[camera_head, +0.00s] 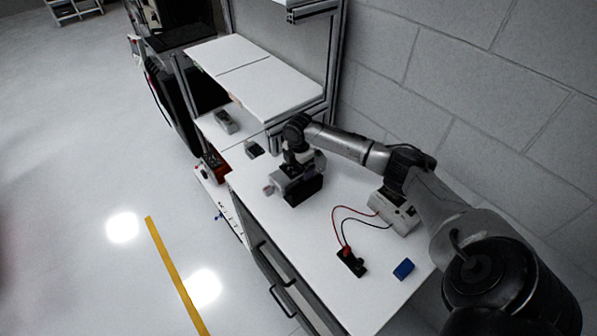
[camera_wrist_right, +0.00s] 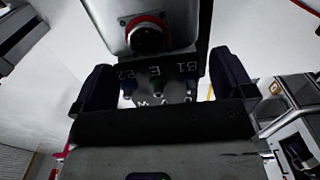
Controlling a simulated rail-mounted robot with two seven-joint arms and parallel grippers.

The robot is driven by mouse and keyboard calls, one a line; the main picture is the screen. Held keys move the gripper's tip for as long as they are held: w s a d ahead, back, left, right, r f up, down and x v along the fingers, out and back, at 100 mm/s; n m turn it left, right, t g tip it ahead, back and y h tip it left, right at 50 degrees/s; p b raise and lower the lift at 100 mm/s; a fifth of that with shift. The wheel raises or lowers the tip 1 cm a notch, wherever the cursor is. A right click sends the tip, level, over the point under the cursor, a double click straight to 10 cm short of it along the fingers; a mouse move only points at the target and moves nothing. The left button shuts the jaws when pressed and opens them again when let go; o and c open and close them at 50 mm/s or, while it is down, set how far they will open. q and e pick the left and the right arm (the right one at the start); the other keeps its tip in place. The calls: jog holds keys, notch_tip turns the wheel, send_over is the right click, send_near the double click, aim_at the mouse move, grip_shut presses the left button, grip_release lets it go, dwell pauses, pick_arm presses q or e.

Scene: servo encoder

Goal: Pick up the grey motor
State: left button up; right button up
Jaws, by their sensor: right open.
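The grey motor fills the top middle of the right wrist view (camera_wrist_right: 185,25). It shows a round red-ringed connector and a black face with white letters such as B1, E and B2. My right gripper (camera_wrist_right: 163,75) is open, with one dark finger on each side of the motor's lettered end. I cannot tell whether the fingers touch it. In the head view my right gripper (camera_head: 300,172) is low over the white table, at a grey and black body that seems to be the motor (camera_head: 283,186), partly hidden by the gripper. My left gripper is not in view.
The white table (camera_head: 290,235) also bears a grey instrument (camera_head: 395,213) with red and black leads to a small black device (camera_head: 351,262), and a blue block (camera_head: 403,269). A small dark box (camera_head: 254,149) and grey device (camera_head: 225,121) lie farther back, near a raised shelf (camera_head: 262,80).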

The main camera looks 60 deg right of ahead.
jog(key=shift+f, duration=0.3)
jog(key=shift+r, duration=0.1)
jog(key=c, duration=1.8)
jog(key=shift+r, duration=0.1)
jog(key=shift+c, duration=0.2)
